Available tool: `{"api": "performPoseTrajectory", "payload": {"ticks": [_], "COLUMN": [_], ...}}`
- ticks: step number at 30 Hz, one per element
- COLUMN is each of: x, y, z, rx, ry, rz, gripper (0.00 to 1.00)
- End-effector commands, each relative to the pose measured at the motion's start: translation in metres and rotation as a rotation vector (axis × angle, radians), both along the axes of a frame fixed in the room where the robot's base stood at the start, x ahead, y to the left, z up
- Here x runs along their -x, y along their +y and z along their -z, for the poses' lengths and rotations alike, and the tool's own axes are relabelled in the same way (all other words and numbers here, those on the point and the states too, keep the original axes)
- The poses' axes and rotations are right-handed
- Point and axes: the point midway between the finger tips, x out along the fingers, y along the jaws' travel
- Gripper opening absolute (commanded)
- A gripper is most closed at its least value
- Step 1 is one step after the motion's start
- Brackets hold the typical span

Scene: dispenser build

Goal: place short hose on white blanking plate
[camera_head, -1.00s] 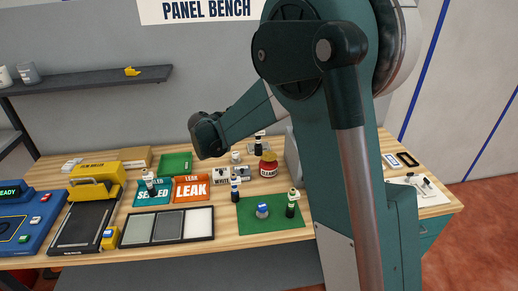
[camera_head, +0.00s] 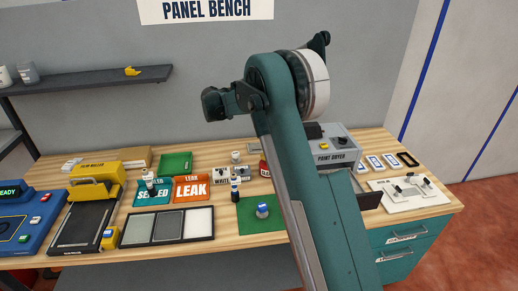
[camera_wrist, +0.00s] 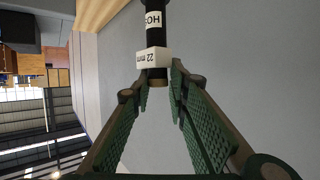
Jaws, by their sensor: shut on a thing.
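In the wrist view, a black hose piece (camera_wrist: 153,36) with white bands, reading "HO" and "22 mm", is pinched between the fingertips of my gripper (camera_wrist: 159,80). It points away from the gripper, with its far end cut off by the frame. My fingers have green ribbed pads. In the head view, my fingers and the held hose cannot be made out; the raised arm rises over the right half of the bench. A small plate labelled "WHITE" (camera_head: 222,175) lies mid-bench with dark parts on it; I cannot tell if it is the blanking plate.
A black, blue-banded upright piece (camera_head: 235,190) stands beside the green mat (camera_head: 247,225), which carries a blue-and-white knob (camera_head: 262,211). Orange LEAK (camera_head: 191,188) and teal SEALED mats (camera_head: 140,197) lie left. A paint dryer (camera_head: 338,148) and white panel (camera_head: 408,205) are right.

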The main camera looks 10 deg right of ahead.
Motion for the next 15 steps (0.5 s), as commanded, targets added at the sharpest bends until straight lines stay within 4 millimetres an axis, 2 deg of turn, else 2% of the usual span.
{"api": "performPoseTrajectory", "payload": {"ticks": [7, 13, 15], "x": [-0.025, -0.035, -0.035], "y": [-0.009, -0.012, -0.012], "z": [0.002, 0.002, 0.011], "rx": [0.000, 0.000, 0.000], "ry": [-0.003, -0.005, -0.004], "rz": [0.000, -0.001, -0.002], "gripper": [0.00, 0.00, 0.00]}}
